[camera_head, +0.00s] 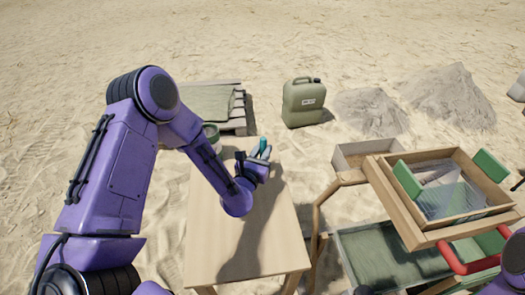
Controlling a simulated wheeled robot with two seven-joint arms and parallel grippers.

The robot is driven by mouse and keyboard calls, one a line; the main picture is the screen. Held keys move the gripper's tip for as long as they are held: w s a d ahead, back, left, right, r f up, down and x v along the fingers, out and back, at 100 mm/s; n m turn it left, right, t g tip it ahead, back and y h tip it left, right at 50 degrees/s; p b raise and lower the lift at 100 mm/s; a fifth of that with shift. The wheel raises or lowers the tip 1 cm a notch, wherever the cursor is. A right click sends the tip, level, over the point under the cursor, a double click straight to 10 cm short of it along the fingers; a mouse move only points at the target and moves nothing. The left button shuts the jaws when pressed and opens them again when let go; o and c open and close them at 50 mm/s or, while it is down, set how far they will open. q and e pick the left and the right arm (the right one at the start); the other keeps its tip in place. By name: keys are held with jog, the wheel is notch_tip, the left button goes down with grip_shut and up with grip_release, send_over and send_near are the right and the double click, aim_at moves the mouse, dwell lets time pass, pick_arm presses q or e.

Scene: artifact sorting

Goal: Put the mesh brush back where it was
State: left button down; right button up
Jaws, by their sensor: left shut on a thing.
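My left gripper (255,168) is over the far end of the light wooden table (215,235), its arm reaching in from the left. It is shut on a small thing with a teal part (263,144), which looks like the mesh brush. The gripper hides most of it, and I cannot tell whether it touches the tabletop. Right of the table, a wooden sieve frame (440,238) holds a mesh with pale pieces and has green blocks at its sides. My right gripper is not in view; only purple parts of that arm show at the lower right edge.
A small wooden box (350,160) adjoins the sieve stand. A green tray (375,265) sits below the sieve, near a red handle-like bar (455,262). A green jerrycan (303,102), a pallet (240,120) and sand piles (370,110) stand behind. The table's near part looks bare.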

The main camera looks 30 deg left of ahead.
pick_arm(q)
jog(key=shift+f+b, duration=0.2)
jog(key=shift+b, duration=0.1)
jog(key=c, duration=0.9)
grip_release()
jog(key=shift+r, duration=0.25)
jog(key=shift+s+f, duration=0.1)
jog(key=shift+s, duration=0.3)
jog(key=s+b, duration=0.1)
jog(key=s, duration=0.2)
jog(key=s+d+b, duration=0.1)
jog(key=s, duration=0.3)
jog(key=s+b, duration=0.1)
jog(key=s, duration=0.2)
jog(key=shift+s+d, duration=0.15)
jog(key=shift+s, duration=0.45)
